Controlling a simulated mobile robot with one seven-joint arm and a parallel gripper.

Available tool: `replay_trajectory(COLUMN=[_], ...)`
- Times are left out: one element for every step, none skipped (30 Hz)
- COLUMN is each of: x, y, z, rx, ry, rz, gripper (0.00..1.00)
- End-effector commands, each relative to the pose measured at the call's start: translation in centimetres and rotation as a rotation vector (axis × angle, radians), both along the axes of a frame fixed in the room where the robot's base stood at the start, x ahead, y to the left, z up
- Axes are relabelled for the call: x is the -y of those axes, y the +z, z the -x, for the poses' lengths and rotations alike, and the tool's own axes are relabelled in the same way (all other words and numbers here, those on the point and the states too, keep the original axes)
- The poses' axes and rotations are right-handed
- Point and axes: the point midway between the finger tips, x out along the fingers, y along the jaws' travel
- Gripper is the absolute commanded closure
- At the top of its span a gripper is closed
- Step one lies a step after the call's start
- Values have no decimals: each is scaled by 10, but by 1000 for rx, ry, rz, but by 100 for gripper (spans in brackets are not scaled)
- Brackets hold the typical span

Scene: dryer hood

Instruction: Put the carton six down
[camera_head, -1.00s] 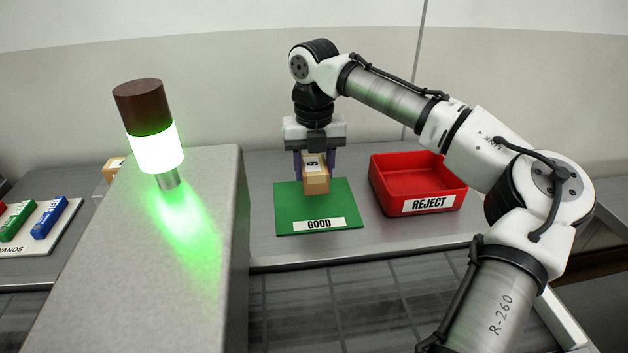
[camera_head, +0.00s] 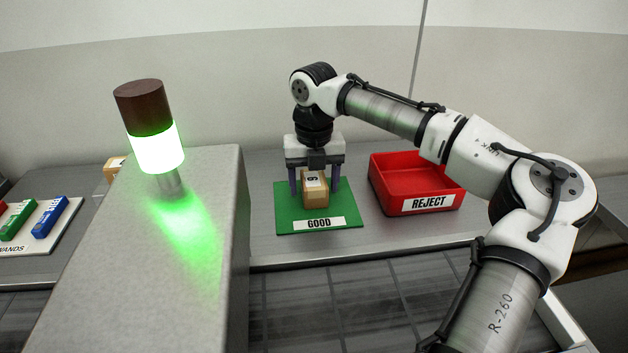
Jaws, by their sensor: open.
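The carton six (camera_head: 315,192) is a small brown box with a white label marked 6. It rests on the green mat marked GOOD (camera_head: 285,218), near the mat's middle. My gripper (camera_head: 315,188) points straight down over the carton, with one purple finger on each side of it. The jaws are open, and a gap shows beside the carton. The carton's back is hidden by my gripper.
An empty red bin marked REJECT (camera_head: 418,180) stands right of the mat. A grey hood (camera_head: 150,260) with a lit green lamp (camera_head: 157,150) is at the left. Coloured wands (camera_head: 48,217) lie on a board at far left. Another carton (camera_head: 113,170) shows partly behind the hood.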

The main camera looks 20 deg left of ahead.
Motion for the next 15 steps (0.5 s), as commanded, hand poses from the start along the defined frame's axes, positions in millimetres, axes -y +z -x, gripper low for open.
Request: replay_trajectory(x=[0, 0, 0, 0, 0, 0, 0, 0, -1, -1, -1, -1, -1, -1, -1], y=[0, 0, 0, 1, 1, 2, 4, 8, 14, 20, 26, 35, 42, 49, 58], z=[0, 0, 0, 0, 0, 0, 0, -1, 0, 0, 0, -1, 0, 0, 0], rx=[0, 0, 0, 0, 1, 1, 2, 1, 1, 1, 1, 1, 1, 1, 1], ry=[0, 0, 0, 0, 0, -1, -1, 0, 0, 0, -1, -1, 0, 0, 0], rz=[0, 0, 0, 0, 1, 1, 0, -2, -3, -3, -4, -4, -4, -4, -4], gripper=[33, 33, 33, 33, 33, 33, 33, 33, 33, 33, 33, 33, 33, 33, 33])
